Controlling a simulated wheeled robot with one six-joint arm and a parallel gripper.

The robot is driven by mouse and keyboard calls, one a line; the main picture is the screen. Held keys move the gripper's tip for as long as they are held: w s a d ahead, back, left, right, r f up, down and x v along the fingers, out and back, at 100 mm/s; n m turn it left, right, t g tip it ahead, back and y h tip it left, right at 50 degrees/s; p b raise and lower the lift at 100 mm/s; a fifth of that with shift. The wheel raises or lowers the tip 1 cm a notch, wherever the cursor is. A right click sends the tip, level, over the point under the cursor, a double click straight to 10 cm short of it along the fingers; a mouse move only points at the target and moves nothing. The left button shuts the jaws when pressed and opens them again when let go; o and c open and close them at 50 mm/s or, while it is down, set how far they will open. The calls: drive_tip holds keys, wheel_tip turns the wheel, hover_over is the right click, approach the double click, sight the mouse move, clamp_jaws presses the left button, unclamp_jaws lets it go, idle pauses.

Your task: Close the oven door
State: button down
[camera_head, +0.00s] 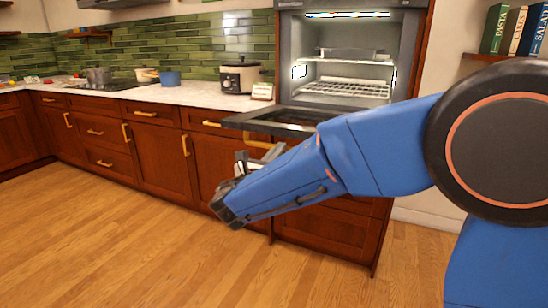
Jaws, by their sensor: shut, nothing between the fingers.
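The built-in oven (345,60) stands open in its tall wooden cabinet, its lit inside showing wire racks. Its dark door (270,121) is hinged down and lies about level, sticking out from the cabinet toward the left. My blue arm crosses in front of the right part of the door and hides it. My gripper (262,152) is shut and empty, just below the door's outer part in the picture. I cannot tell whether it touches the door.
Wooden drawers and cupboards with brass handles (145,113) run left under a pale counter (190,93). A slow cooker (240,75) and a blue pot (170,78) stand on it. Books (515,30) sit on a shelf at right. The wooden floor (120,230) in front is clear.

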drive_tip(key=shift+x, duration=1.9)
drive_tip(key=shift+r, duration=0.1)
